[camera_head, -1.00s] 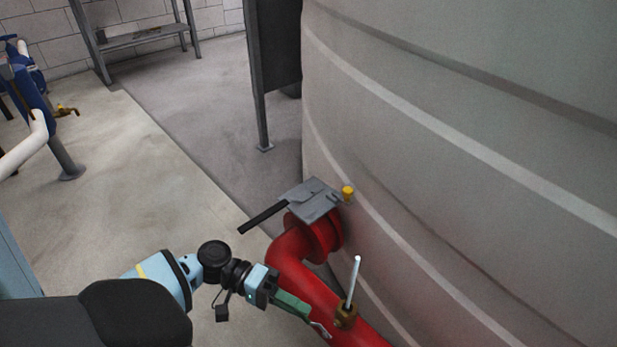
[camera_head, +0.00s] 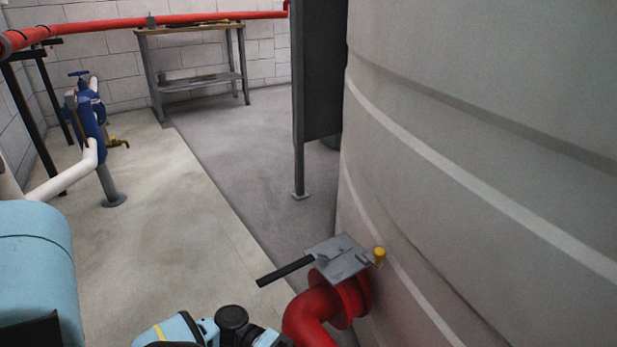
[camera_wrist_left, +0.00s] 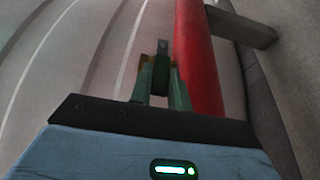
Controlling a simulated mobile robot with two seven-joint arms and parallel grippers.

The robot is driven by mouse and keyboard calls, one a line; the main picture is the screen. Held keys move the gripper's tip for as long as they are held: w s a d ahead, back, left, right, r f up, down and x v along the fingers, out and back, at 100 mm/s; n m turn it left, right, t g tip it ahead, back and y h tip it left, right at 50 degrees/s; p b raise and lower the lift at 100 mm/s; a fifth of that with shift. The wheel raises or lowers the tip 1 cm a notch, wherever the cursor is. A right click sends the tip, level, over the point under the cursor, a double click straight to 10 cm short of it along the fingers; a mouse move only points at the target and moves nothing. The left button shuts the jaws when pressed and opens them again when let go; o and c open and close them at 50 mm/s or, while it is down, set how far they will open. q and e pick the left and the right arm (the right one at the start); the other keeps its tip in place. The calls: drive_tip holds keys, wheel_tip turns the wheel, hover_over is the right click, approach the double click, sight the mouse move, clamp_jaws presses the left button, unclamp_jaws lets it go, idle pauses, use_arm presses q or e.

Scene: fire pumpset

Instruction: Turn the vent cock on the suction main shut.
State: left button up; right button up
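The vent cock has a brass body, partly seen in the left wrist view (camera_wrist_left: 146,64), beside the red suction main (camera_wrist_left: 199,60). A dark, narrow piece with a grey tip, perhaps its lever, shows between the fingers. My left gripper (camera_wrist_left: 162,80) has its two green fingers apart around that piece; contact cannot be told. In the head view the cock and the left fingers are below the picture, and only part of my left wrist shows at the bottom. The red main (camera_head: 315,308) shows there at its tank end. My right gripper is not in view.
A grey plate with a black handle (camera_head: 340,257) and a yellow knob (camera_head: 379,253) sit above the pipe flange. The large grey tank (camera_head: 480,150) fills the right. A workbench (camera_head: 190,80) and blue valve (camera_head: 92,115) stand farther back. The floor between is clear.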

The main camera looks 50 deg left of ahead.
use_arm(q)
drive_tip(key=o, duration=0.4)
drive_tip(key=shift+d, duration=0.1)
drive_tip(key=shift+a, duration=0.25)
drive_tip(key=p+v, duration=0.1)
drive_tip(key=v, duration=0.6)
drive_tip(key=shift+s+a, duration=0.15)
drive_tip(key=shift+s, duration=0.05)
